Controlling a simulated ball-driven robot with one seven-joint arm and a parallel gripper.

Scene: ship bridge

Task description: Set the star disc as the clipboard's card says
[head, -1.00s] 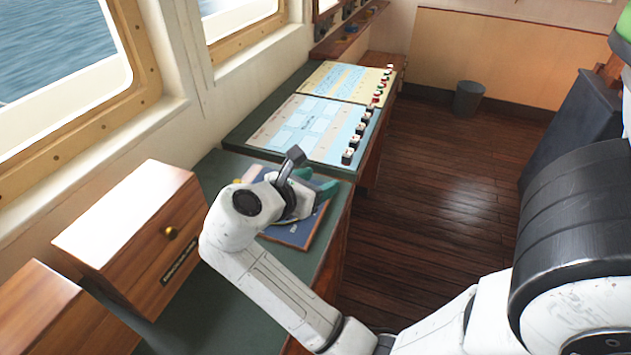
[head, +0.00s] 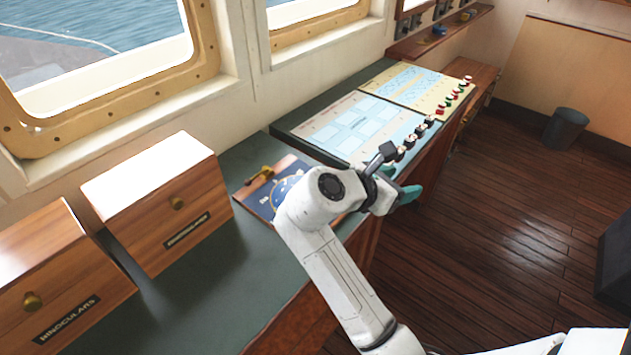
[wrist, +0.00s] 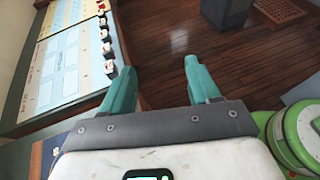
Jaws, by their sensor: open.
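The clipboard (head: 262,198) lies on the green counter, with a brass clip at its top and a dark blue sheet bearing a round star disc (head: 289,187). My arm hides its right part, and I cannot read the card or the disc's setting. My gripper (head: 408,193) is over the counter's front edge, right of the clipboard. In the wrist view its two teal fingers (wrist: 159,78) are apart with nothing between them, and wooden floor shows beyond. A blue corner of the clipboard (wrist: 50,150) shows at the lower left there.
Two wooden drawer boxes stand left of the clipboard: one (head: 150,200) and one labelled BINOCULARS (head: 50,285). Charts (head: 365,128) with a row of small dark, white and red pieces lie beyond it. A bin (head: 566,129) stands on the open floor (head: 500,220).

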